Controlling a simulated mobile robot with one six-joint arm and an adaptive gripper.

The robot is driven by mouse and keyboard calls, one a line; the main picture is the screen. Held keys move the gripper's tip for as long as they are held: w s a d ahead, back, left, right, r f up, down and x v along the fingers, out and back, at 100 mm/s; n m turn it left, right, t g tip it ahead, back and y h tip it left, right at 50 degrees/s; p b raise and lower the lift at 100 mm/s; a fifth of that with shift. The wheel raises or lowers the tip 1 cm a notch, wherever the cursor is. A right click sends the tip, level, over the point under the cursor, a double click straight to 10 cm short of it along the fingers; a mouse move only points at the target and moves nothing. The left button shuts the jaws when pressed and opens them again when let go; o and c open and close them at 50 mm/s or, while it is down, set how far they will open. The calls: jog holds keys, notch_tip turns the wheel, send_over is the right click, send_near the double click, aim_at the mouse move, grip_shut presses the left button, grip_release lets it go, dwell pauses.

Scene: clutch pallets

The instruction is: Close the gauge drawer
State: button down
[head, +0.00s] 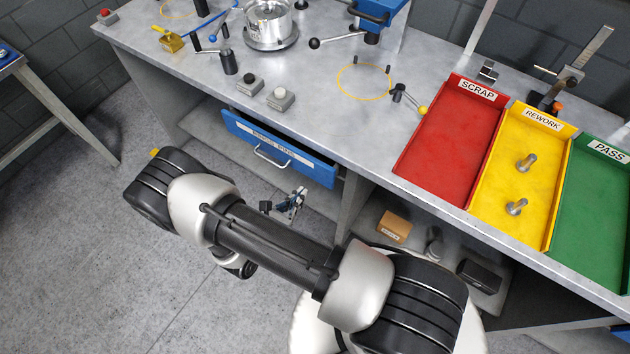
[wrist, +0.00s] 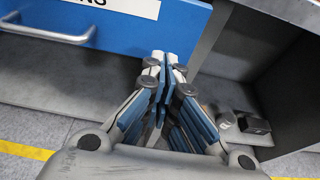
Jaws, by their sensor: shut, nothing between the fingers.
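The gauge drawer (head: 310,171) has a blue front with a white label and a silver bar handle (head: 272,157). It is under the bench top at the left and seems to stand out somewhat; I cannot tell how far. In the wrist view the blue drawer front (wrist: 120,38) fills the upper left, with its handle (wrist: 50,32) at the far left. My gripper (head: 299,192) is below and in front of the drawer's right part. In the wrist view its fingertips (wrist: 166,56) are together and empty, overlapping the front's lower right edge; contact is unclear.
The open shelf bay right of the drawer holds a small cardboard box (head: 394,227) and a dark block (head: 479,276). A bench upright (head: 352,207) stands between drawer and bay. Red (head: 450,130), yellow and green trays lie on the bench top. The floor (head: 90,250) at left is clear.

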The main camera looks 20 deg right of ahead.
aim_at(321, 171)
jog(key=x, duration=0.5)
jog(key=b+x, duration=0.1)
jog(key=x, duration=0.1)
jog(key=shift+w+d+r, duration=0.15)
jog(key=shift+d+r, duration=0.1)
jog(key=shift+r, duration=0.05)
jog(key=shift+w+d, duration=0.25)
jog(key=shift+d, duration=0.05)
jog(key=shift+w+d, duration=0.15)
jog(key=shift+d, duration=0.15)
jog(key=w+d, duration=0.1)
jog(key=w+d+b, duration=0.1)
jog(key=d, duration=0.1)
jog(key=shift+w+d, duration=0.3)
jog(key=shift+a+r, duration=0.1)
jog(key=shift+r, duration=0.05)
